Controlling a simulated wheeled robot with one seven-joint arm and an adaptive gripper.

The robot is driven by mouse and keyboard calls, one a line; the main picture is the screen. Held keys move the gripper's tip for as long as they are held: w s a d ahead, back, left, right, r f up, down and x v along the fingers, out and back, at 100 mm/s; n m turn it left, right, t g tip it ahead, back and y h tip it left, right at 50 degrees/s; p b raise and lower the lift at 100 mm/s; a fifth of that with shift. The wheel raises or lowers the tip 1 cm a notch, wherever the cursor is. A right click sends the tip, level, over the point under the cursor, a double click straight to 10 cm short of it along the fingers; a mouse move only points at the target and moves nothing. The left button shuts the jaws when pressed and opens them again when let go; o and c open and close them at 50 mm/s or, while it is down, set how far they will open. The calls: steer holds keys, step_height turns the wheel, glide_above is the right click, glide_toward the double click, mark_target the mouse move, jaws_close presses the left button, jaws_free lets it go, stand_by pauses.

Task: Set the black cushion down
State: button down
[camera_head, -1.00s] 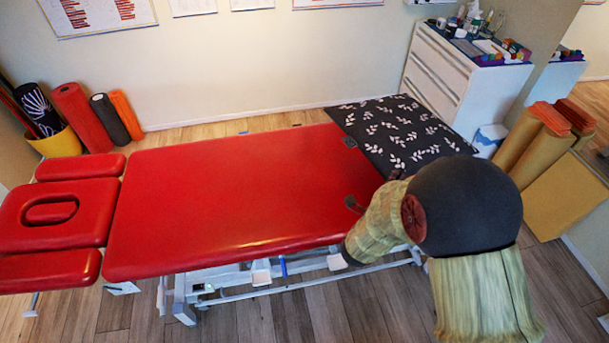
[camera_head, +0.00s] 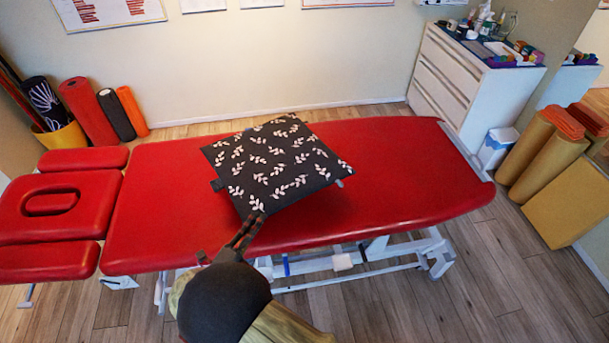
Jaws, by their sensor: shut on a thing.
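The black cushion (camera_head: 273,165) is square with a pale leaf pattern. It is over the middle of the red treatment table (camera_head: 390,165), turned at an angle; I cannot tell whether it touches the top or hangs just above it. My gripper (camera_head: 247,228) is shut on the cushion's near edge, at its lower left corner. The far part of the fingers is hidden by the cushion.
The table's right half and the strip left of the cushion are bare. A separate red headrest (camera_head: 50,205) with an oval hole is at the left end. Rolled mats (camera_head: 88,112) stand by the wall. A white drawer cabinet (camera_head: 470,85) and a small white bin (camera_head: 496,148) stand at the right.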

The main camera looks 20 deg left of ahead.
steer(key=b, duration=0.6)
glide_above(297, 230)
steer(key=f, duration=0.9)
steer(key=shift+s+a, duration=0.2)
steer(key=shift+s, duration=0.1)
steer(key=shift+w+d+f+b, duration=0.25)
steer(key=shift+w+f+b, duration=0.1)
steer(key=shift+f, duration=0.1)
step_height(297, 230, down, 3)
steer(key=shift+f+b, duration=0.15)
steer(key=shift+b, duration=1.05)
